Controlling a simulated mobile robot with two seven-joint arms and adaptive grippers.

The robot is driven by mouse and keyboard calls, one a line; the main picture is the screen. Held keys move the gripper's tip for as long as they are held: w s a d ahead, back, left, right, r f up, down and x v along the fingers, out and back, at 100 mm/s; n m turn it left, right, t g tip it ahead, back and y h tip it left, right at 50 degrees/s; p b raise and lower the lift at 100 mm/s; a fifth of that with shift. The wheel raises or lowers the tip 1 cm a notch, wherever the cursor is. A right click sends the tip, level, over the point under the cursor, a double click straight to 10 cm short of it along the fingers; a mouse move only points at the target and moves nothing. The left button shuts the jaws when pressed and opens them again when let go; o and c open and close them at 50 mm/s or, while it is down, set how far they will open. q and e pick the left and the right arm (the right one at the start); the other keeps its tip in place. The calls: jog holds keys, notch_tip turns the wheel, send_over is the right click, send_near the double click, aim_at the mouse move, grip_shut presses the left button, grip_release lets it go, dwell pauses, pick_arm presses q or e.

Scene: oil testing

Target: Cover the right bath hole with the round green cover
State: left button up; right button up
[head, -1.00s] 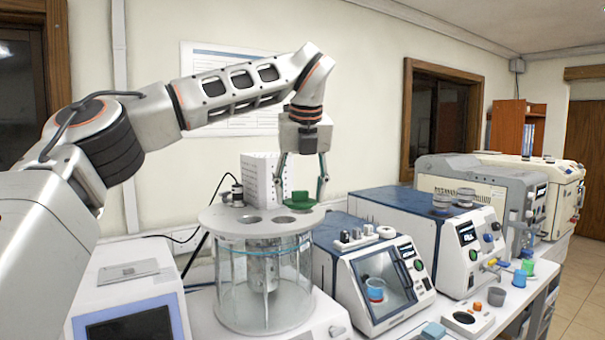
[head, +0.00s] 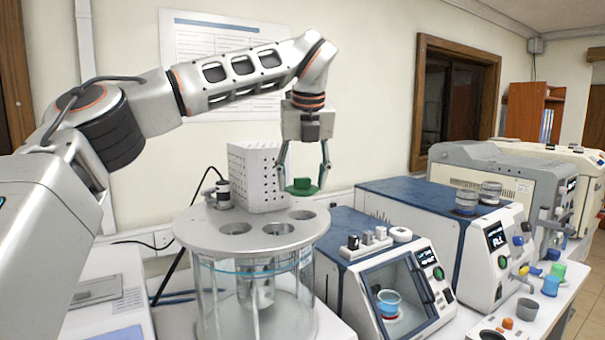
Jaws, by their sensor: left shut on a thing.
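The round green cover (head: 302,188) is held between the fingertips of my left gripper (head: 304,180). The gripper points down, shut on the cover's raised middle. The cover hangs above the back right part of the glass bath's round grey lid (head: 208,238). The lid shows several holes. The right bath hole (head: 302,215) is uncovered and lies just below and in front of the cover in the picture. Another hole, the middle one (head: 278,228), is also open. My right gripper is out of view.
A black and silver device (head: 222,194) stands at the lid's back left. A blue and white tester (head: 385,275) stands close on the right, with small items on top.

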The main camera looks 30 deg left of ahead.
aim_at(303, 190)
pick_arm(q)
jog(key=shift+f, duration=2.3)
jog(key=shift+a+f+b, duration=0.1)
jog(key=shift+f+b, duration=0.2)
jog(key=shift+f, duration=0.2)
jog(key=o, duration=0.7)
jog(key=shift+o, duration=0.4)
jog(key=shift+p+v, duration=0.35)
jog(key=shift+v, duration=1.05)
jog(key=v, duration=0.8)
